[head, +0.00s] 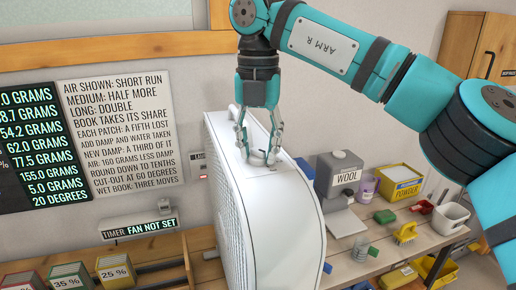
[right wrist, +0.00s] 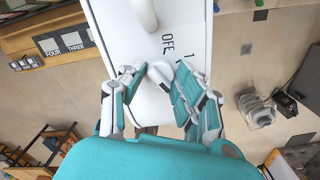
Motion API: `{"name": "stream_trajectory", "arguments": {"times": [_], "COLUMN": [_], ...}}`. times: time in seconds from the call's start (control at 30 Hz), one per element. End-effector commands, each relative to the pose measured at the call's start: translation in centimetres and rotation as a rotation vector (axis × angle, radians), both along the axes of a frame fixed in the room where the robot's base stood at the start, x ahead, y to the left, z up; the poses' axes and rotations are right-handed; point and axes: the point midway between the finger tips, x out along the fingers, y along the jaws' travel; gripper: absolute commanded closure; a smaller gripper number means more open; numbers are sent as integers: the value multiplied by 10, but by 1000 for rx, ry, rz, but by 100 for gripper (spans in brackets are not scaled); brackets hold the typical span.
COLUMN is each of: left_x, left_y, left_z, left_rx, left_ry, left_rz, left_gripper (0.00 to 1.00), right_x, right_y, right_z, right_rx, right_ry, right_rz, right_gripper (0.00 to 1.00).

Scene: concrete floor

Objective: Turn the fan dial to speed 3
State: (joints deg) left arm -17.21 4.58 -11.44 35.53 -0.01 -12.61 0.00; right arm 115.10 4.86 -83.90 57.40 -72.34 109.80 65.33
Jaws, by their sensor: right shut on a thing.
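The white fan (head: 285,215) stands upright on the bench, its grille side facing left. My right gripper (head: 259,155) points down at the fan's top and is shut on the white dial (right wrist: 158,74). The fingers sit on both sides of the dial and hide part of it. In the right wrist view, the printed word OFF (right wrist: 168,44) shows beside the dial, with part of another mark near the right finger. The fan's handle (right wrist: 143,14) stands beyond the dial. My left gripper is not in view.
A sign (head: 140,228) on the wall reads TIMER FAN NOT SET. Several labelled boxes (head: 70,276) stand at lower left.

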Motion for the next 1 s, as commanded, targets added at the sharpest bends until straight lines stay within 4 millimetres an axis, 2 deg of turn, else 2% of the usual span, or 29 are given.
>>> {"name": "stream_trajectory", "arguments": {"times": [0.3, 0.83, 0.87, 1.0], "left_x": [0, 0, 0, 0], "left_y": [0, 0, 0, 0], "left_z": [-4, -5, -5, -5], "left_rx": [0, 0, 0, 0], "left_ry": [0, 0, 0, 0], "left_rz": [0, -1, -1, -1], "left_gripper": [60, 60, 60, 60], "right_x": [0, 0, 0, 0], "right_y": [-1, -1, -1, -1], "right_z": [1, 2, 1, 1], "right_rx": [0, 1, 1, 1], "right_ry": [-4, -3, -3, -2], "right_rz": [-113, -133, -133, -132], "right_gripper": [100, 100, 64, 46]}}
